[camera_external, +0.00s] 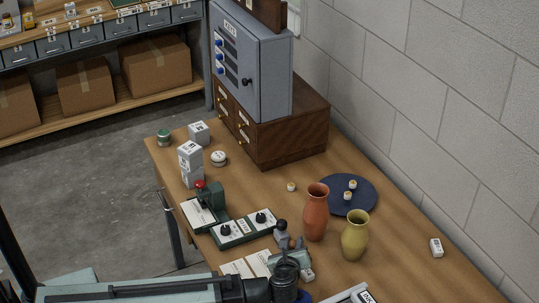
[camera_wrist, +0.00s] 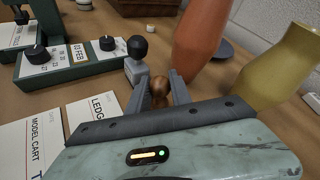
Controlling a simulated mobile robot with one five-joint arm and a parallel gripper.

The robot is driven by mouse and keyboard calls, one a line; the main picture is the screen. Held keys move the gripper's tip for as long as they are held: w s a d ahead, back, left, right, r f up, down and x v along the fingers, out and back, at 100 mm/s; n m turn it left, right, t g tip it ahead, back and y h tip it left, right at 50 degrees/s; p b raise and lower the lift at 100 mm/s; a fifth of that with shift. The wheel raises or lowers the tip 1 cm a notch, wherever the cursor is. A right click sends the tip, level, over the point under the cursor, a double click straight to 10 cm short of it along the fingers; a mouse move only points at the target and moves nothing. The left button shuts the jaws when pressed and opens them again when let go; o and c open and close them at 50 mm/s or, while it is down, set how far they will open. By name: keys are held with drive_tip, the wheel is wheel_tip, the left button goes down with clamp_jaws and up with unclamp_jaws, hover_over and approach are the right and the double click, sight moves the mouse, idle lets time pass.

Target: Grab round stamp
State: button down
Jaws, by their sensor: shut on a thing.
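In the wrist view, my gripper (camera_wrist: 160,88) is shut on a brown wooden knob (camera_wrist: 159,92), which looks like the handle of the round stamp. Its lower part is hidden by the jaws and my gripper body. Right behind it stands a grey stamp with a black ball knob (camera_wrist: 137,47), outside the jaws. In the external view, my gripper (camera_external: 291,244) is low over the table, beside the black-knobbed stamp (camera_external: 281,228). Whether the held stamp touches the table cannot be told.
A terracotta vase (camera_external: 316,213) and a yellow vase (camera_external: 355,236) stand close to the right of my gripper. A green dial unit (camera_external: 244,229) is to the left. Printed cards (camera_external: 247,265) lie near it. A dark blue plate (camera_external: 366,192) holds small pieces. The right table end is mostly clear.

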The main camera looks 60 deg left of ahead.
sight(294, 242)
drive_tip(key=shift+r, duration=0.1)
wheel_tip(294, 242, up, 10)
drive_tip(key=p, duration=1)
